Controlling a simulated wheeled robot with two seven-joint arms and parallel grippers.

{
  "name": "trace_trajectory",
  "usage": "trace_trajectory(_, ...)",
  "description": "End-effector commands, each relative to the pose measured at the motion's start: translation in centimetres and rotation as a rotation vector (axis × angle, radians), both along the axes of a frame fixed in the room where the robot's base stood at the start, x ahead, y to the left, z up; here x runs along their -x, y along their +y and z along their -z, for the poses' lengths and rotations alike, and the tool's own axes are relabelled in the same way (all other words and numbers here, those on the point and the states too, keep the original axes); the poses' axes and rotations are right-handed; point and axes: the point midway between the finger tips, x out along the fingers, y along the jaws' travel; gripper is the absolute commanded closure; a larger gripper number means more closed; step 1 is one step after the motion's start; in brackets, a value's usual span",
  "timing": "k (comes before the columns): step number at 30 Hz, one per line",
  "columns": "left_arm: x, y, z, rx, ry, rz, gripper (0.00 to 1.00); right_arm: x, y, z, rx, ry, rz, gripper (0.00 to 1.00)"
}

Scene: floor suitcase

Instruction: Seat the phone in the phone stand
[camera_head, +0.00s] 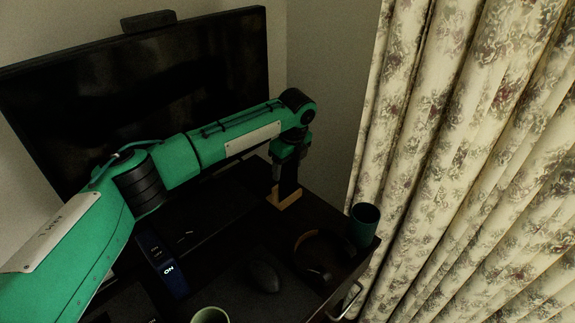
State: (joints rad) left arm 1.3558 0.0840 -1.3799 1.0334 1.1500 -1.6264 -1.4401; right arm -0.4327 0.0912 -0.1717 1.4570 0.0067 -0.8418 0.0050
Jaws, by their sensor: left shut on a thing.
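My left arm reaches across the desk from the left, and its gripper (288,160) points down at the far right part of the desk. It is shut on the dark phone (289,180), which is upright below the fingers. The light wooden phone stand (284,198) is directly under the phone. The phone's lower end is at the stand; I cannot tell whether it rests in it or is just above or in front of it. My right gripper is not in view.
A large monitor (190,65) stands behind my arm. A teal cup (364,225), dark headphones (312,262), a mouse (264,277), a green mug (210,315) and a dark box marked "ON" (163,262) are on the desk. A floral curtain (460,160) hangs at the right.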

Motion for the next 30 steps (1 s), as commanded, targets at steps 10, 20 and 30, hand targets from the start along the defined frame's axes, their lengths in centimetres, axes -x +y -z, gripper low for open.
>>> trace_trajectory(10, 0.0, 0.0, 0.1, 0.000, 0.000, 0.000, 0.15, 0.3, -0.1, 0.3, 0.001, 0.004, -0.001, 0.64)
trace_trajectory(20, 0.1, -0.2, -1.7, 0.001, -0.001, 0.000, 0.15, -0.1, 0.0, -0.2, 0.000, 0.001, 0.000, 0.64)
trace_trajectory(30, 0.9, -1.0, -8.8, 0.001, -0.002, 0.000, 0.15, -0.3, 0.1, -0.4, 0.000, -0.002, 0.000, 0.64)
